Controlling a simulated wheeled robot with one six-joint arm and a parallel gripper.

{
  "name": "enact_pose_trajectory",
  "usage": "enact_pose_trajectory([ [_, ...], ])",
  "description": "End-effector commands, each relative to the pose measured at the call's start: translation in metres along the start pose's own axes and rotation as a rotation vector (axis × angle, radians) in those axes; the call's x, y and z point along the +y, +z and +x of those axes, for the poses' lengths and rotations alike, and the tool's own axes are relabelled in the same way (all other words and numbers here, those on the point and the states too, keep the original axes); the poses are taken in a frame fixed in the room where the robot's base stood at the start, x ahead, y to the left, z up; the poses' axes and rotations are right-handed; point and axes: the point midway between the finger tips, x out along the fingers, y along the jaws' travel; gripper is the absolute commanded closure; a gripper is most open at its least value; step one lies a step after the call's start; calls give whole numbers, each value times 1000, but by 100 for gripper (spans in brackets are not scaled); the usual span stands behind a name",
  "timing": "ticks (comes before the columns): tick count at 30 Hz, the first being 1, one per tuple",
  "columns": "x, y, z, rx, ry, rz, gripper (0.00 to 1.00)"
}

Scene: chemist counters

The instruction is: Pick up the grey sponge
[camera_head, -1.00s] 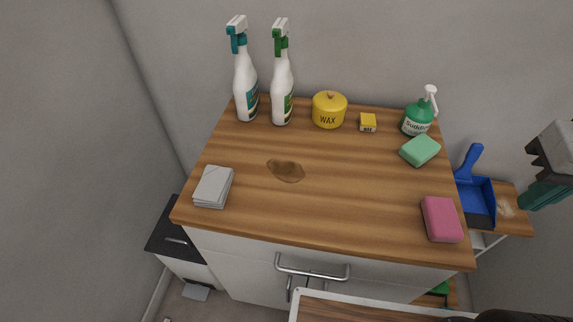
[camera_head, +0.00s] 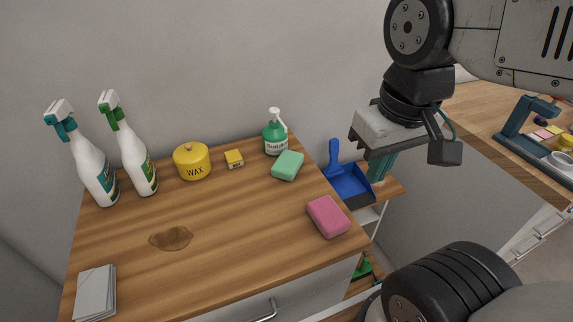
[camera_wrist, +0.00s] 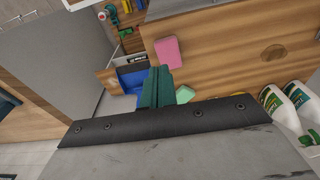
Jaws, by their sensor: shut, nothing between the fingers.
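I see no plainly grey sponge in these frames. A pink sponge (camera_head: 328,216) lies near the right front of the wooden counter, and a green sponge (camera_head: 288,165) lies behind it. Both also show in the wrist view, the pink one (camera_wrist: 168,51) beyond the fingertips and the green one (camera_wrist: 184,94) partly hidden beside them. A flat grey stack (camera_head: 95,293), like folded cloths or sheets, lies at the counter's front left. My gripper (camera_head: 378,172) is shut and empty, off the counter's right edge near the blue dustpan.
Two spray bottles (camera_head: 134,155), a yellow wax tin (camera_head: 192,161), a small yellow box (camera_head: 234,159) and a green soap bottle (camera_head: 276,138) stand along the back. A brown stain (camera_head: 171,238) marks the counter (camera_head: 230,235). The blue dustpan (camera_head: 350,187) is right of it.

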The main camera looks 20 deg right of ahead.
Motion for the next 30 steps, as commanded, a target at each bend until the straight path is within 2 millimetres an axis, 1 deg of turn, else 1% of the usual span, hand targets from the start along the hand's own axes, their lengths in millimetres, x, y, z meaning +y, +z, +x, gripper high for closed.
enact_pose_trajectory([
  [6, 0, 0, 0, 0, 0, 0, 100],
  [8, 0, 0, 0, 0, 0, -2, 83],
  [9, -2, 0, 1, -5, -1, -8, 72],
  [11, -4, -2, 5, -27, -2, -18, 55],
  [12, -5, -3, 10, -50, -3, -28, 44],
  [14, -8, -8, 16, -92, 0, -47, 28],
  [15, -9, -13, 22, -121, 10, -66, 17],
  [17, -10, -24, 32, -158, 33, -118, 16],
  [19, -10, -42, 44, -189, 64, -229, 16],
  [23, -12, -79, 71, -226, 117, -522, 16],
  [24, -13, -91, 80, -234, 131, -628, 16],
  [26, -15, -110, 94, -246, 150, -797, 16],
  [27, -17, -122, 104, -252, 163, -918, 16],
  [29, -21, -142, 119, -263, 180, -1112, 16],
  [30, -25, -155, 129, -267, 191, -1253, 16],
])
